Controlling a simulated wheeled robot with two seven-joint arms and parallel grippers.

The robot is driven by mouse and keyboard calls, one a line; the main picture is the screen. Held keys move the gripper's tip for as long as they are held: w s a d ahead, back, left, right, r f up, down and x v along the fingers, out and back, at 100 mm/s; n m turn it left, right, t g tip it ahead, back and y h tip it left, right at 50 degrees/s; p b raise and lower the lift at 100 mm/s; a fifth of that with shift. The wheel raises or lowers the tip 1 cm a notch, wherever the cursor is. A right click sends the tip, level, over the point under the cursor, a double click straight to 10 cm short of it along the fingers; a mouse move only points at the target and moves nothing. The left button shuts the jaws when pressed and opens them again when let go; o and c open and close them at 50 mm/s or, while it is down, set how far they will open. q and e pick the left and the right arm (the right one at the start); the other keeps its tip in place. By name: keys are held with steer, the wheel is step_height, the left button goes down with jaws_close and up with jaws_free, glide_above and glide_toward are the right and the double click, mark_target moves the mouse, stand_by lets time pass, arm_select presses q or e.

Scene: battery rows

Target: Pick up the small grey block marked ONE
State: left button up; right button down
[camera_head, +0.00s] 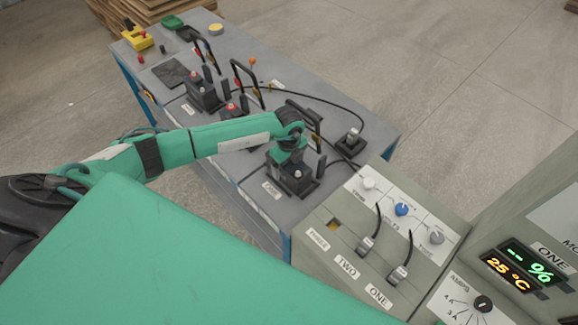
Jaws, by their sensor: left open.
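A small grey block (398,275) with a black cable sits on the sloped panel beside the label ONE (379,296). A similar grey block (367,245) sits beside the label TWO (346,267). A third grey block (350,139) with a cable stands on the bench; any marking on the blocks themselves is too small to read. My left gripper (289,158) is at the end of the green arm, over the nearest black device on the bench, apart from the blocks. It is open, but its fingers are hard to make out. My right gripper is not in view.
The grey bench (356,97) carries several black devices with upright handles (203,92) and a loose cable. A lit display (515,270) stands at right.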

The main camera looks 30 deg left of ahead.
arm_select(q)
steer(key=shift+f, duration=0.35)
jaws_close()
steer(key=shift+w+r, duration=0.1)
steer(key=shift+r, duration=0.05)
steer(key=shift+r, duration=0.15)
